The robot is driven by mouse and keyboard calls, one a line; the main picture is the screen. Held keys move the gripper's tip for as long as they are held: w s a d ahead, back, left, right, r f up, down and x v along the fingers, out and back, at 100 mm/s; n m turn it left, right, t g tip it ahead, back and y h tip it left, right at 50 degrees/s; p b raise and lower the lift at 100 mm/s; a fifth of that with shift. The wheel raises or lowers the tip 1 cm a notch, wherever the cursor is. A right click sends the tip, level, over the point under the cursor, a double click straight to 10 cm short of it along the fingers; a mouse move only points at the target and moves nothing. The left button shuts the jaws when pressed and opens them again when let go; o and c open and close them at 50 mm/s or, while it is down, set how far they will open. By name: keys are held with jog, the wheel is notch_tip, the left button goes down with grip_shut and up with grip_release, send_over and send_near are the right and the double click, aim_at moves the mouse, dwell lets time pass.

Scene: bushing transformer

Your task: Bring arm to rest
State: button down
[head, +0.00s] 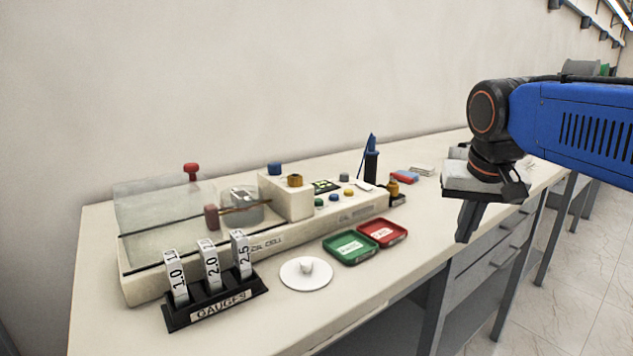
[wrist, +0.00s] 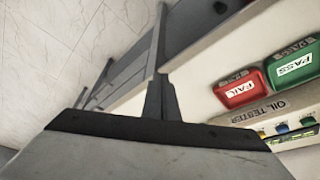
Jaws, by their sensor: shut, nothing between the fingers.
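My gripper (head: 466,222) hangs from the blue arm at the right of the head view, fingers pointing down. It is above or just beyond the bench's front edge, to the right of the red tray. Its fingers are together and hold nothing. In the wrist view the closed fingers (wrist: 160,98) show at the middle, in front of the bench edge.
The bench (head: 300,325) holds an oil tester (head: 270,240), a gauges rack (head: 215,303), a white round dish (head: 306,276), a green PASS tray (head: 350,249) and a red FAIL tray (head: 382,233). A dark blue pointed tool (head: 371,160) stands behind. Open floor (head: 590,250) lies right.

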jog(key=s+f+n+t, duration=0.1)
jog(key=s+f+n, duration=0.2)
jog(key=s+f, duration=1.2)
notch_tip(320, 180, down, 4)
jog(key=shift+s+d+r+y, duration=0.2)
jog(key=shift+d+r+y, duration=0.1)
jog(key=shift+y, duration=0.1)
